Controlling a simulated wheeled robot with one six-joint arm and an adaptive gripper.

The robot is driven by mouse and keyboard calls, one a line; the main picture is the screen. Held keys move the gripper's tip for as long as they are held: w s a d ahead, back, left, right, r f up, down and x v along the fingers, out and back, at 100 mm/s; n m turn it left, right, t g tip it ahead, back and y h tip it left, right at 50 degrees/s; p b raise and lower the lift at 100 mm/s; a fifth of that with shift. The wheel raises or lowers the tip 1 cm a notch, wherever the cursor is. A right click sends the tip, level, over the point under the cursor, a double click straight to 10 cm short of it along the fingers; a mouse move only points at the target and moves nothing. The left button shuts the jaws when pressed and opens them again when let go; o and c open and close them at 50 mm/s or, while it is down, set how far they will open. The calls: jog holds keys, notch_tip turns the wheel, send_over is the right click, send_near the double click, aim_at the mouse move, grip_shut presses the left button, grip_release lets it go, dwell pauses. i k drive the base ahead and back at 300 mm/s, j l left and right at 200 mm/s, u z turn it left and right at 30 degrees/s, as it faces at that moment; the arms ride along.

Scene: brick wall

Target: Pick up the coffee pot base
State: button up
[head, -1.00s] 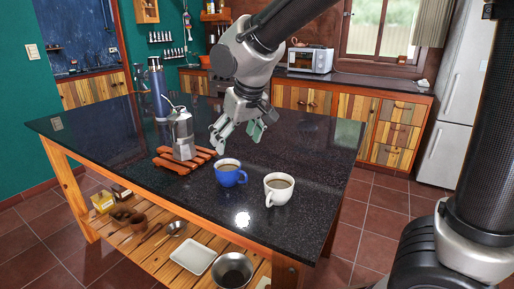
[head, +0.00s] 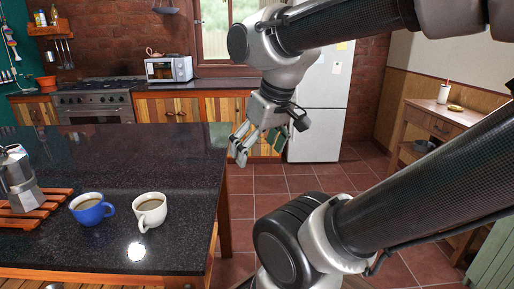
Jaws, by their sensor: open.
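The coffee pot base (head: 19,191) is the lower metal part of a silver moka pot, standing upright on a reddish slatted wooden trivet (head: 52,200). The pot is at the left edge of the head view and is partly cut off by it. My gripper (head: 242,152) is open and empty. It hangs in the air beyond the right side of the black island top, well to the right of the pot and apart from it.
A blue coffee mug (head: 91,210) and a white coffee mug (head: 150,211) stand on the island top (head: 150,160) between pot and gripper side. The stove (head: 95,100), microwave (head: 169,69) and white fridge (head: 322,100) are behind. Tiled floor is open right of the island.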

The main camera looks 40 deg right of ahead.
aim_at(25, 201)
jog(key=k+j, duration=0.1)
jog(key=j, duration=0.35)
jog(key=j+z, duration=0.1)
jog(key=j, duration=0.4)
jog(key=k+j, duration=0.15)
jog(key=j, duration=0.3)
jog(key=k+j+z, duration=0.15)
jog(key=j, duration=0.3)
jog(key=i+j, duration=0.15)
jog(key=j, duration=0.2)
jog(key=i+j+z, duration=0.15)
jog(key=i+j, duration=0.2)
jog(key=j, duration=0.3)
jog(key=i+z, duration=0.1)
jog(key=i, duration=0.45)
